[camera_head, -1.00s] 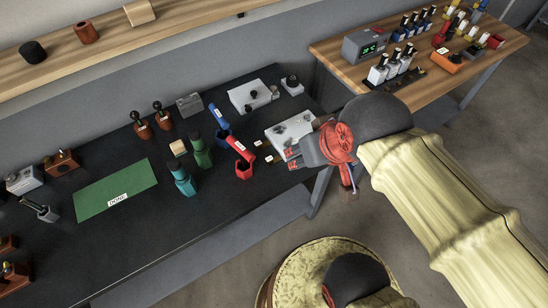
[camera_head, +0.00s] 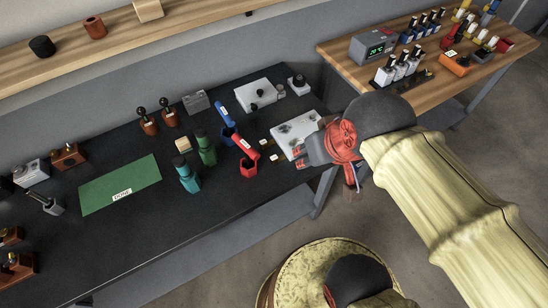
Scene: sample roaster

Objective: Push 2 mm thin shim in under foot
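My gripper (camera_head: 302,158), grey and red, is at the front right edge of the black table. Its fingers point left, close beside a white flat machine body (camera_head: 297,130). I cannot tell whether they touch it or hold a thin shim. A second white machine (camera_head: 254,94) with a black knob stands farther back; I cannot tell which one is the sample roaster. Two small pieces with white labels, one above (camera_head: 264,142) and one below (camera_head: 273,156), lie left of my gripper. No foot or shim can be made out clearly.
A red holder (camera_head: 248,169), a blue holder, and green (camera_head: 205,149) and teal (camera_head: 188,178) bottles stand left of my gripper. A green mat (camera_head: 104,189) marked DONE lies farther left. A wooden table (camera_head: 345,70) with bottles is at the back right.

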